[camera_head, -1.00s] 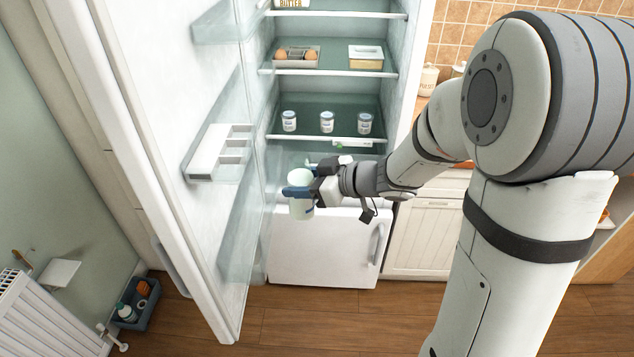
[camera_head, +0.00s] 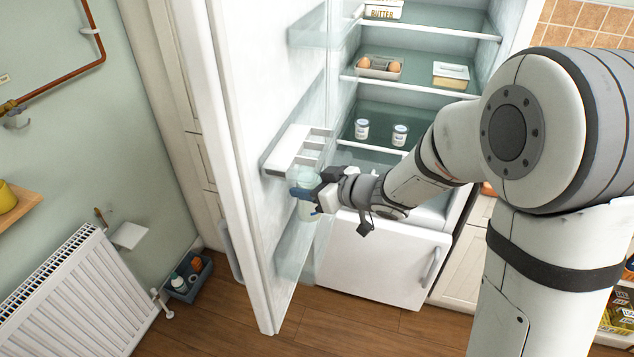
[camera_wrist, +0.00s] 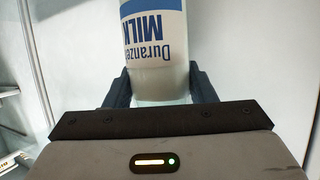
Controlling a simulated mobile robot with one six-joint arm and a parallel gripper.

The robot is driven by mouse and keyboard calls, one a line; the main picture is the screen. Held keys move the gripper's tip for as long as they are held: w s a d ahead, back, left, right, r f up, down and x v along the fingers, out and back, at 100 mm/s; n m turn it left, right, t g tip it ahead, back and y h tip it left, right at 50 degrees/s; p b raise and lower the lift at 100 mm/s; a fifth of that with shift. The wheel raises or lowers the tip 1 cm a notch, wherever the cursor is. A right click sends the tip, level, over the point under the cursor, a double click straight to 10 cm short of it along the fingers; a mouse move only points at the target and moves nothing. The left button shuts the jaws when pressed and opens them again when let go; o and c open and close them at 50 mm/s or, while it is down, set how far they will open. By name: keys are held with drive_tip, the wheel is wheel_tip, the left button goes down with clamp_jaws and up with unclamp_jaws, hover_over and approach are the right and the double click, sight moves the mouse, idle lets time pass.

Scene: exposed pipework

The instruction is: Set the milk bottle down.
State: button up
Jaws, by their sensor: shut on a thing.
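The milk bottle (camera_wrist: 155,45), white with a blue and white label reading "Duranze MILK", is held between the two dark fingers of my gripper (camera_wrist: 160,88) in the wrist view. The label reads upside down there. In the head view my gripper (camera_head: 304,192) is shut around the bottle (camera_head: 307,210), in front of the open fridge door's inner side. The bottle is close to the clear lower door shelf (camera_head: 294,245); I cannot tell whether it touches it. Part of the bottle is hidden by the fingers.
A white rack (camera_head: 292,150) is on the door just above my gripper. Fridge shelves hold jars (camera_head: 400,135), an egg tray (camera_head: 379,67), a butter dish (camera_head: 450,75) and a butter box (camera_head: 383,9). A radiator (camera_head: 85,300) and blue caddy (camera_head: 190,280) are left of the door.

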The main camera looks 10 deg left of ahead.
sight(319, 217)
wheel_tip(319, 217, down, 10)
drive_tip(key=shift+r, duration=0.15)
drive_tip(key=shift+a+f, duration=0.2)
drive_tip(key=shift+f, duration=0.25)
idle(0.4)
drive_tip(key=shift+f, duration=0.2)
drive_tip(key=o, duration=1.4)
drive_tip(key=shift+r, duration=0.1)
